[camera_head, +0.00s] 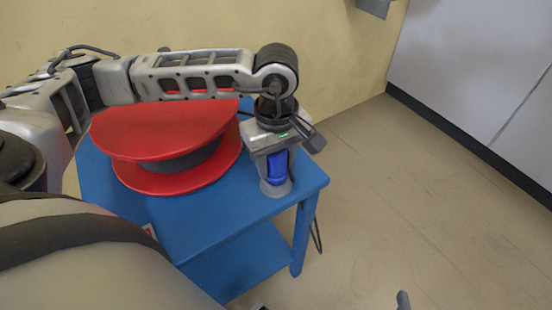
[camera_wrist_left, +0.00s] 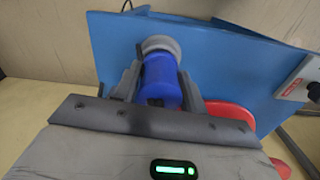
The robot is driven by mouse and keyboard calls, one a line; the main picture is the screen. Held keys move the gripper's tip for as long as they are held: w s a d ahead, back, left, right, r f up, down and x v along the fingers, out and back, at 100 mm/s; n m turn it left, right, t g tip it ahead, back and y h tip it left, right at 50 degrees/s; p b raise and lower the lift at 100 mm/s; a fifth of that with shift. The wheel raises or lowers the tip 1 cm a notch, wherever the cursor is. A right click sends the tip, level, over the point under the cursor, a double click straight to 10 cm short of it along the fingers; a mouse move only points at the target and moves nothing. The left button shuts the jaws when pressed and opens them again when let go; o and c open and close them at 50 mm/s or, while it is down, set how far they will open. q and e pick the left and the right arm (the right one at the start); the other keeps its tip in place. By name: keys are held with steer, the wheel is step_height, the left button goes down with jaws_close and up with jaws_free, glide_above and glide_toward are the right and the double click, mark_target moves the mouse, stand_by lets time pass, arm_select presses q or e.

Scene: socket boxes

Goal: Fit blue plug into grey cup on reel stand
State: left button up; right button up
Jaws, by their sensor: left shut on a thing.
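The blue plug (camera_head: 278,166) is between the fingers of my left gripper (camera_head: 276,172), which is shut on it near the right corner of the blue stand. In the left wrist view the plug (camera_wrist_left: 161,80) sits between the two grey fingers of my gripper (camera_wrist_left: 158,85). The grey cup (camera_head: 276,188) is directly below the plug on the stand top; in the left wrist view the cup (camera_wrist_left: 160,44) shows at the plug's far end. The plug's end meets the cup's mouth or is inside it; the depth cannot be told. My right gripper is not seen.
A large red reel (camera_head: 170,130) lies on the blue stand (camera_head: 215,225), left of the cup, with my left arm passing over it. A wall stands close behind. A white box with a red label (camera_wrist_left: 295,88) is at the right in the left wrist view.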

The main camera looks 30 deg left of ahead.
arm_select(q)
steer(key=shift+f+b, duration=0.75)
steer(key=shift+b, duration=0.05)
steer(key=o, duration=1.1)
steer(key=shift+r, duration=0.1)
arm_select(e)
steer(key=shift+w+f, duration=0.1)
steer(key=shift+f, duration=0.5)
arm_select(q)
steer(key=shift+r, duration=0.1)
step_height(320, 180, up, 23)
steer(key=p, duration=0.7)
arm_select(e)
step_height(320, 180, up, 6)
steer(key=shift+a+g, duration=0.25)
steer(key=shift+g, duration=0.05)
